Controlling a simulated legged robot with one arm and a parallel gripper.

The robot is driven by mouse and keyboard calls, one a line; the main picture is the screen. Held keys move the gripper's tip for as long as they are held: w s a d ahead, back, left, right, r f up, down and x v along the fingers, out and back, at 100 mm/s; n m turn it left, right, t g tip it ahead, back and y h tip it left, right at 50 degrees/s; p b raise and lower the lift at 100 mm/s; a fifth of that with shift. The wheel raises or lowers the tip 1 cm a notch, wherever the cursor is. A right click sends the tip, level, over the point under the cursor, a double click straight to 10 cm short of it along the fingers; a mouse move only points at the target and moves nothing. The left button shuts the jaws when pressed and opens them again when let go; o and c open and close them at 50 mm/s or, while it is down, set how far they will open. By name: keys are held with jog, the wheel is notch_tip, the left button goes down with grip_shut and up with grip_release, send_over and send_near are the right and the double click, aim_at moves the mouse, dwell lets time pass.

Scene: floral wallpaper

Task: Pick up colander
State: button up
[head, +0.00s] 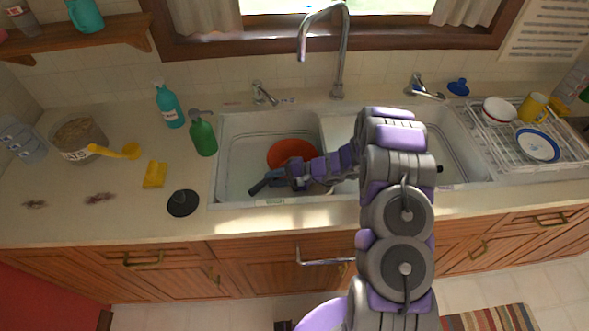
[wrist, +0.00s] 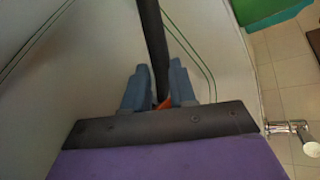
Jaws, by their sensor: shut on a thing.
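An orange-red round bowl shape (head: 291,152), which looks like the colander, sits in the left sink basin. My arm and gripper partly cover its lower side, and holes are too small to make out. My gripper (head: 281,177) is low in the same basin, at the near side of the bowl. In the wrist view my gripper (wrist: 160,82) has its two blue-grey fingers shut on a dark bar (wrist: 152,40). A bit of orange shows between the fingers at the bar's lower end. I cannot tell whether the bar belongs to the colander.
The basin's near rim (head: 255,203) runs close below my gripper. The faucet (head: 339,60) stands behind. A green bottle (head: 203,135), yellow sponge (head: 155,174) and black disc (head: 183,203) are on the left counter. A dish rack (head: 500,145) is at the right.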

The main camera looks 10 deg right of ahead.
jog(key=shift+a, duration=0.3)
grip_shut()
jog(key=shift+s+a+f, duration=0.1)
jog(key=shift+a, duration=0.3)
jog(key=shift+d, duration=0.3)
notch_tip(320, 180, up, 20)
jog(key=p, duration=1.2)
